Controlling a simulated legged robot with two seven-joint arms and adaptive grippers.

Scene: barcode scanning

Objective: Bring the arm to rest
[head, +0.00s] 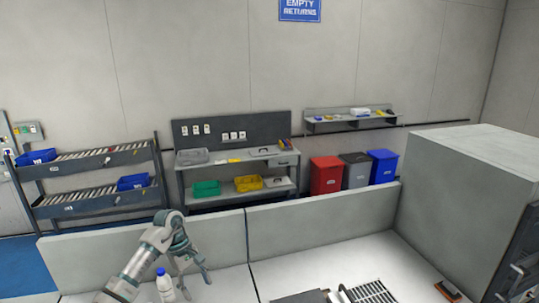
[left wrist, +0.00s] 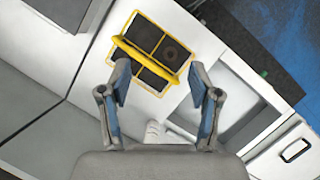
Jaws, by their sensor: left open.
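My left gripper (head: 197,277) comes in from the left in the head view and hangs over the white counter (head: 215,255). Its fingers are spread, with nothing between them. In the left wrist view my left gripper (left wrist: 158,84) shows two blue-padded fingers wide apart. A white bottle with a blue cap (head: 165,286) stands beside the gripper in the head view. A small white object (left wrist: 153,132) shows low between the fingers in the wrist view; I cannot tell if it is the bottle. My right gripper is out of view.
A yellow-framed dark panel (left wrist: 180,55) lies beyond the fingers in the wrist view. A low grey partition (head: 320,215) borders the counter. A large grey box (head: 465,185) stands right. A black-and-orange item (head: 448,290) and a dark grille (head: 370,293) lie at the lower right.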

